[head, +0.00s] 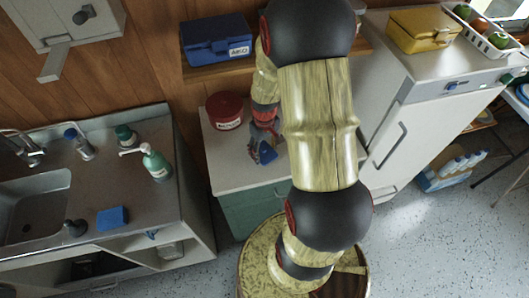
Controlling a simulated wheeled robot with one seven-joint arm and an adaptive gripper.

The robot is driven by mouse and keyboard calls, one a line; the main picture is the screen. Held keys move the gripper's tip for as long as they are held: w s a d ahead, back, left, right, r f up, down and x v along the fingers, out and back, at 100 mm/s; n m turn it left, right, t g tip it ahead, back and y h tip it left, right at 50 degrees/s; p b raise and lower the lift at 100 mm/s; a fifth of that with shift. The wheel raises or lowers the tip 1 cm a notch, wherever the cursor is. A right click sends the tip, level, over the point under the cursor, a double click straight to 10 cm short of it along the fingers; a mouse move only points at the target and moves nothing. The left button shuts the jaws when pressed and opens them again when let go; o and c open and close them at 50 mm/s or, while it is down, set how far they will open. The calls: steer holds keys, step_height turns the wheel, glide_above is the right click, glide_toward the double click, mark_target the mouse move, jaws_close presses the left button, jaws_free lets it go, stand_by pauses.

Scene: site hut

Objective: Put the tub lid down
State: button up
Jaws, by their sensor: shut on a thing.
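A round red tub (225,111) with a pale label stands on the white-topped cabinet (237,174), by its back edge. My gripper (265,144) is over the same cabinet top, just right of and in front of the tub. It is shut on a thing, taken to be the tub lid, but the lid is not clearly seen. A small blue part shows at the gripper's tip; I cannot tell whether it belongs to the gripper or to what it holds. I cannot tell whether the held thing touches the top. My arm hides the cabinet's right side.
A blue box (216,41) stands on the wall shelf behind. The sink counter (103,212) at left carries a green pump bottle (157,163) and a blue sponge (112,217). A white fridge (408,140) stands right, with a yellow box (424,30) on top. The cabinet's front-left top is clear.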

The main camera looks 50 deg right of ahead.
mark_target(265, 150)
steer(key=shift+f, duration=0.65)
steer(key=shift+f, duration=0.1)
steer(key=o, duration=1)
steer(key=shift+c, duration=0.2)
step_height(265, 150, up, 12)
steer(key=p, duration=0.2)
steer(key=w+a+r+t, duration=0.1)
steer(key=a+r+t, duration=0.1)
steer(key=a+r, duration=1)
steer(key=s+a+r+n+t, duration=0.1)
steer(key=s+a+r+t, duration=0.2)
steer(key=s+a+r, duration=0.5)
step_height(265, 150, up, 3)
steer(key=a, duration=0.2)
steer(key=shift+a+n+t, duration=0.3)
steer(key=shift+n, duration=0.1)
